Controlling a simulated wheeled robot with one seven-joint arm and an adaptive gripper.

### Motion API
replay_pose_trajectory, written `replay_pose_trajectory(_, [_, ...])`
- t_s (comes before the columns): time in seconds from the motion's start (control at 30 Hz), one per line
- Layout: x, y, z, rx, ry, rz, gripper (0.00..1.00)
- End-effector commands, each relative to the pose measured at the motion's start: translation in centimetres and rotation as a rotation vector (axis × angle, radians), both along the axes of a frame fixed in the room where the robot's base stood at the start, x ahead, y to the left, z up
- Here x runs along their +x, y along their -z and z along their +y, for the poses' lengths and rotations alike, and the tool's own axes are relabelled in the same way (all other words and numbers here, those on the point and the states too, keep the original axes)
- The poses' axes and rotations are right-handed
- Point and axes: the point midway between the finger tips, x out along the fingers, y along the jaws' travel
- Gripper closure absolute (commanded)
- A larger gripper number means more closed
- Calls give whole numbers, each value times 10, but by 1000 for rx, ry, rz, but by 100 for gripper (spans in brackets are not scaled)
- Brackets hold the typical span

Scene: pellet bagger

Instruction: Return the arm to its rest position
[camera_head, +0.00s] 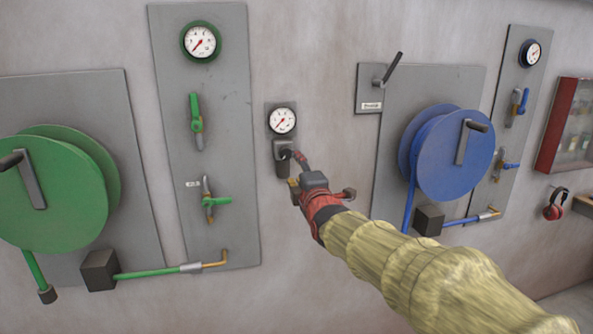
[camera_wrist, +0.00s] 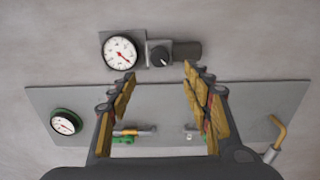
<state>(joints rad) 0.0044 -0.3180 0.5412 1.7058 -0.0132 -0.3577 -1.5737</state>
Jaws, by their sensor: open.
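My gripper (camera_head: 312,180) is at the middle of the head view, at the end of my outstretched arm in its yellowish sleeve. It is in front of the wall, by the small gauge (camera_head: 283,121) with a dark knob (camera_head: 285,153) below it. In the wrist view my gripper (camera_wrist: 158,76) has its two padded fingers wide apart with nothing between them. The knob (camera_wrist: 159,56) shows beyond the fingertips, apart from them as seen there. The exact gap to the wall is hard to tell.
A green hose reel (camera_head: 60,195) and a grey valve panel (camera_head: 165,95) are on the left. A blue hose reel (camera_head: 455,150) and a black lever (camera_head: 392,70) are on the right. A red cabinet (camera_head: 552,130) and red ear defenders (camera_head: 555,204) are at far right.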

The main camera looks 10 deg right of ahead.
Motion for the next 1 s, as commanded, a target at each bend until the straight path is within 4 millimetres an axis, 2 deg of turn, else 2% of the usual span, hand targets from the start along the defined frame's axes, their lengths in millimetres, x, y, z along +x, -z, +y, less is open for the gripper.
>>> replay_pose_trajectory(0.17, [0,0,0,32,0,1,51])
replay_pose_trajectory(0.27, [0,13,0,140,4,49,51])
replay_pose_trajectory(0.37, [-7,60,-1,329,34,190,51])
replay_pose_trajectory(0.4, [-15,86,-1,416,59,264,51])
replay_pose_trajectory(0.47, [-35,120,-1,551,112,375,51])
replay_pose_trajectory(0.5, [-52,138,-1,638,154,442,51])
replay_pose_trajectory(0.57, [-82,162,-1,766,230,538,51])
replay_pose_trajectory(0.67, [-144,194,-1,963,384,678,51])
replay_pose_trajectory(0.7, [-170,204,-1,1032,450,724,51])
replay_pose_trajectory(0.83, [-258,226,0,1218,669,835,51])
replay_pose_trajectory(1.0, [-370,237,1,1368,902,904,51])
